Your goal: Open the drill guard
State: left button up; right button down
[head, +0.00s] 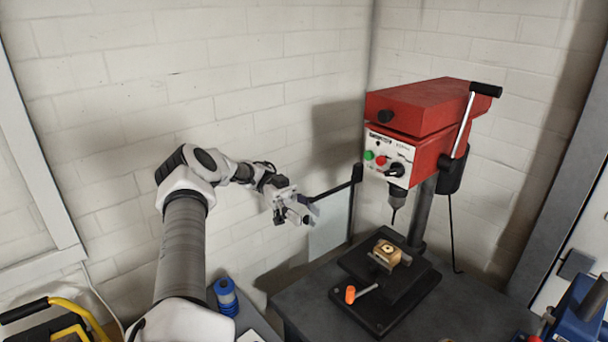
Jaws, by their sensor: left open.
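The drill guard (330,235) is a clear panel on a dark frame, to the left of the red drill press (425,115). The panel stands swung out to the left side, clear of the drill bit (394,216). My left gripper (300,214) is open at the upper left end of the guard's dark top bar. It overlaps the panel's corner in the picture; I cannot tell whether it touches. My right gripper is not in view.
The press stands on a dark table (450,310). A brass block (388,254) sits in a vise on its base, with an orange-handled lever (350,294) in front. A blue spool (226,296) stands at lower left. A blue vise (580,312) is at lower right.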

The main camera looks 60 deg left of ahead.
pick_arm(q)
notch_tip(320, 180, up, 9)
dwell(0.3)
